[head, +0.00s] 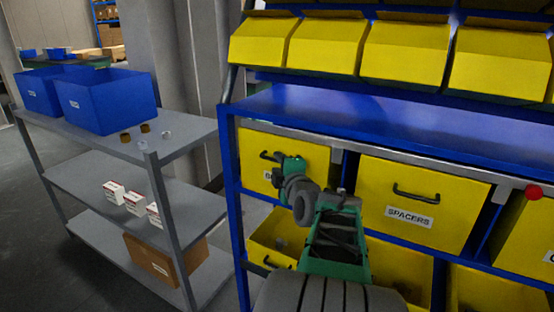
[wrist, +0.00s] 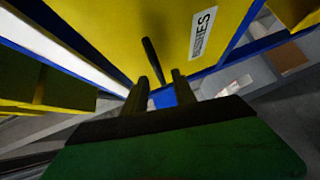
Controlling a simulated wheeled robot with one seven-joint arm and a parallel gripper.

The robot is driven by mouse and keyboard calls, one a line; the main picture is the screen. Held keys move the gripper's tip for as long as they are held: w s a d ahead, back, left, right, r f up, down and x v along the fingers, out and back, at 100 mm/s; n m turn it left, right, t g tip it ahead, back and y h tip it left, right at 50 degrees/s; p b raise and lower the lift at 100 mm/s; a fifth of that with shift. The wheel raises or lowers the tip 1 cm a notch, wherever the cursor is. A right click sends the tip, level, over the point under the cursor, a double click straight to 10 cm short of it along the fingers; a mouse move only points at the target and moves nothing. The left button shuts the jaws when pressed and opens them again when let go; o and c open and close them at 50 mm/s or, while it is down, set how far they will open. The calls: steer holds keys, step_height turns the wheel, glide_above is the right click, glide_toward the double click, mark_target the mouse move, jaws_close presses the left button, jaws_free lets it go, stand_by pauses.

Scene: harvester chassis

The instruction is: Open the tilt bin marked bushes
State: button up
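The yellow tilt bin marked bushes (head: 314,158) is at the upper left of the blue rack in the head view, its front upright and shut. My arm covers most of its label there; the label (wrist: 203,33) reads BUSHES in the wrist view. Its dark bar handle (head: 267,156) also shows in the wrist view (wrist: 150,55), where it runs towards the space between my fingertips. My gripper (head: 279,168) is at the bin's front by the handle. In the wrist view its two fingers (wrist: 158,82) stand apart with a gap between them. I cannot tell whether they touch the handle.
A yellow bin marked SPACERS (head: 425,195) is to the right, with a red knob (head: 533,192) beyond it. An open yellow bin (head: 272,247) sits below. A grey shelf cart (head: 190,135) with blue boxes (head: 107,100) stands left. Yellow bins (head: 405,48) line the rack above.

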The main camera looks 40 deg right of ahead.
steer(key=shift+x, duration=1.2)
jaws_close()
stand_by(0.5)
